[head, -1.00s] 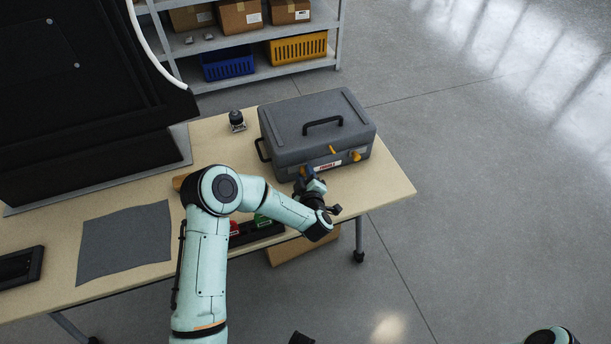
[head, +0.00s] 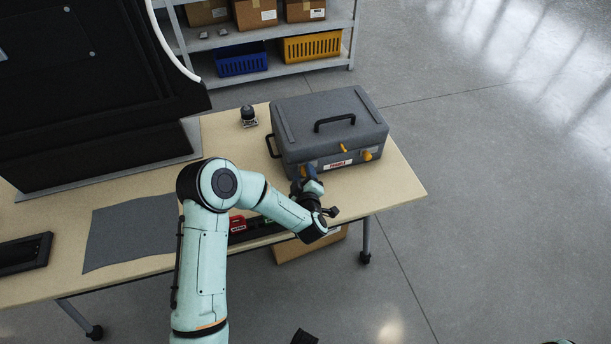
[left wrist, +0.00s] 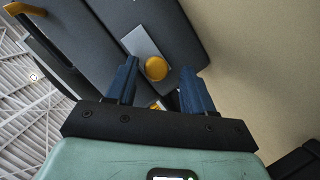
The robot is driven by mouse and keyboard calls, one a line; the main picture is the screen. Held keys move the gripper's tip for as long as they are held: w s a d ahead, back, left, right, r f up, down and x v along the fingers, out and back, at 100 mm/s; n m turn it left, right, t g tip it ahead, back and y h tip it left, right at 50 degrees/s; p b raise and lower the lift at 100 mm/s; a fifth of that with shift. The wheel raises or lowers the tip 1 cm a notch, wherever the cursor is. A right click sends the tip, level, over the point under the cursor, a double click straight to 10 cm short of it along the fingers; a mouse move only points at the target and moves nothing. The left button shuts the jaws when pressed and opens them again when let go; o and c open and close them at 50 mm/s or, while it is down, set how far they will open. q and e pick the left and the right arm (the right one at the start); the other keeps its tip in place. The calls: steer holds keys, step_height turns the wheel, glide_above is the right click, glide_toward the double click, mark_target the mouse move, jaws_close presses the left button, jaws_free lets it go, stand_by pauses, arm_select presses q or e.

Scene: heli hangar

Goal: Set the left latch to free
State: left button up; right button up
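A grey case (head: 350,137) with a dark top handle stands on the wooden table. Its front has a red-and-white label, an upright orange lever (head: 344,148) and an orange latch (head: 367,156) at the right. My left gripper (head: 309,170) is at the left part of the case front and hides the left latch area in the head view. In the left wrist view, its two blue fingers are apart, with a round yellow knob (left wrist: 156,68) on a grey plate (left wrist: 143,45) between and beyond them. Contact cannot be told.
A small dark-topped device (head: 248,116) stands left of the case. A grey mat (head: 130,233) and a black tray (head: 24,254) lie further left. A dark bin (head: 255,231) with red and green items is behind my left forearm. Open floor lies right of the table.

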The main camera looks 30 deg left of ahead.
arm_select(q)
steer(key=shift+d, duration=0.2)
steer(key=b+v, duration=0.1)
steer(key=v, duration=1.2)
steer(key=shift+s, duration=0.15)
steer(key=shift+a, duration=0.1)
